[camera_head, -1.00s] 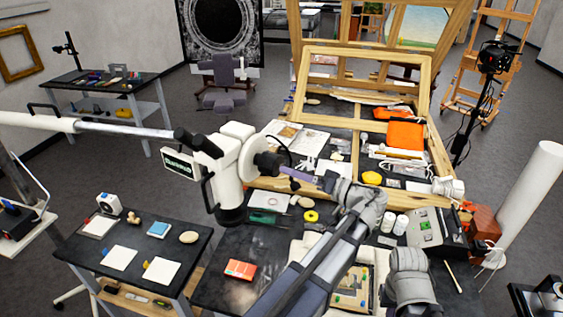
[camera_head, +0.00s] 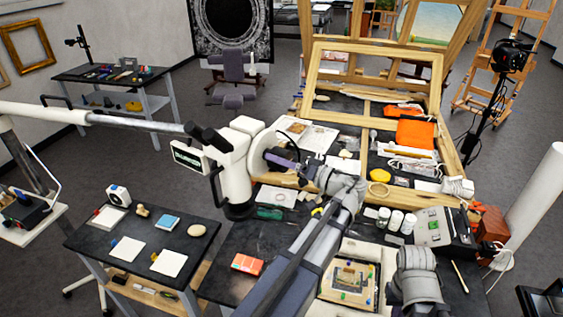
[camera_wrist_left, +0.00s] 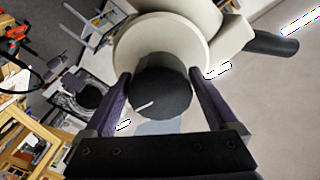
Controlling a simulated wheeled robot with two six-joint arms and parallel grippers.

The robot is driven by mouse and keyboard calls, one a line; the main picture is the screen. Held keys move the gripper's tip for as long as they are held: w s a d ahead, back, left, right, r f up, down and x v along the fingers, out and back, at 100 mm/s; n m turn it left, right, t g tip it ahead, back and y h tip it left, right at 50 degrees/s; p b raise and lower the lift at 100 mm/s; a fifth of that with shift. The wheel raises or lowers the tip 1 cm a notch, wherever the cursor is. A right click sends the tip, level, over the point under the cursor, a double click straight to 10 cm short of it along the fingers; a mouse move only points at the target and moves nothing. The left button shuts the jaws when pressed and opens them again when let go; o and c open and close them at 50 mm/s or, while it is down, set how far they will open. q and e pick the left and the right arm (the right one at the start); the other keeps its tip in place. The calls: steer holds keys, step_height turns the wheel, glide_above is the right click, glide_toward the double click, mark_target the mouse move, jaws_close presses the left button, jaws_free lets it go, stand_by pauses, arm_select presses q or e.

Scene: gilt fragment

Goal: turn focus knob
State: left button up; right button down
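The white microscope (camera_head: 238,165) on its long boom stands at centre left in the head view. Its round, dark focus knob (camera_wrist_left: 162,92) shows in the left wrist view with a pale mark on its face. Behind it is a wide cream collar. My left gripper (camera_wrist_left: 161,80) is open, with one purple finger on each side of the knob. The fingers lie close to its rim; firm contact cannot be made out. In the head view the left gripper (camera_head: 282,162) reaches the microscope's right side. My right gripper is not in view.
A dark side table (camera_head: 150,235) with cards and small items stands at left. The main bench holds white jars (camera_head: 396,220), a framed fragment (camera_head: 350,283), an orange cloth (camera_head: 415,134) and a red box (camera_head: 246,264). A large wooden frame (camera_head: 438,90) rises behind.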

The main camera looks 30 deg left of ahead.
arm_select(q)
steer(key=c, duration=1)
steer(key=shift+m, duration=0.3)
steer(key=shift+r+m, duration=0.1)
steer(key=shift+m, duration=2.5)
steer(key=o, duration=1.2)
steer(key=shift+d, duration=0.1)
